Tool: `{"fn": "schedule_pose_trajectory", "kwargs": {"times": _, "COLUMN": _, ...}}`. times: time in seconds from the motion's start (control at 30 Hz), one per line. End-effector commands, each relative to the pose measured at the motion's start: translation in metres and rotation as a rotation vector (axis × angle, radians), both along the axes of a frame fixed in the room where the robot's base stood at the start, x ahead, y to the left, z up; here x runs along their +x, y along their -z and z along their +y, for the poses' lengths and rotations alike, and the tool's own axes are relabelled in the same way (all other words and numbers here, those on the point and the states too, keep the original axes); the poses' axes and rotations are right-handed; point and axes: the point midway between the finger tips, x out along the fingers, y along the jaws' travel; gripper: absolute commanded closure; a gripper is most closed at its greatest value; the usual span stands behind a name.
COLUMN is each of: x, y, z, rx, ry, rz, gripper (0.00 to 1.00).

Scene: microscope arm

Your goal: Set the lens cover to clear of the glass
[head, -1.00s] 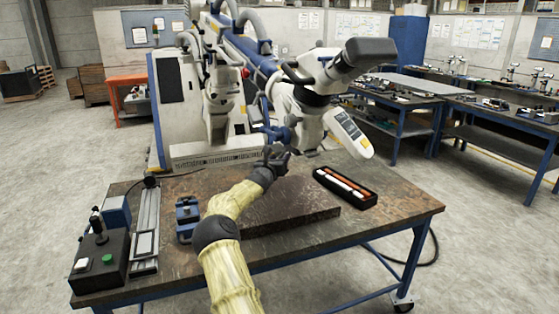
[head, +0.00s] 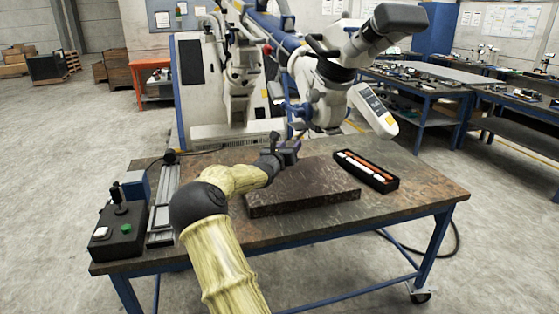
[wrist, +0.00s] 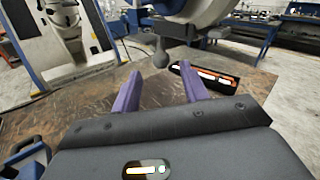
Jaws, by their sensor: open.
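The microscope head (head: 335,70) hangs from its jointed arm over the table, with a white control panel (head: 374,110) at its lower right. A blue piece (head: 290,110) shows at its lower left. I cannot tell which part is the lens cover, or how it stands to the glass. My gripper (head: 288,146) is below the blue piece, above the far left part of the dark slab. In the wrist view, its two purple fingers (wrist: 161,88) are apart with nothing between them. Beyond them, a grey rounded knob (wrist: 160,58) hangs from the head's underside, apart from the fingers.
The dark stone slab (head: 300,190) lies mid-table. A black tray (head: 365,170) with white and orange sticks lies to its right. A control box (head: 118,235) with a joystick stands at the table's left end. The table's right front corner is clear.

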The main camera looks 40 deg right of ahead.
Motion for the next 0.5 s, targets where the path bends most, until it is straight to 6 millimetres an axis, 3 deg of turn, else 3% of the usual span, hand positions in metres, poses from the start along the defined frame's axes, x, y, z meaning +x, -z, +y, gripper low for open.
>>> {"fn": "schedule_pose_trajectory", "kwargs": {"times": 0.3, "x": -0.024, "y": 0.002, "z": 0.048, "rx": 0.002, "ry": -0.003, "rz": 0.001, "gripper": 0.56}}
{"fn": "schedule_pose_trajectory", "kwargs": {"times": 0.5, "x": -0.034, "y": 0.000, "z": 0.066, "rx": 0.000, "ry": -0.001, "rz": 0.001, "gripper": 0.56}}
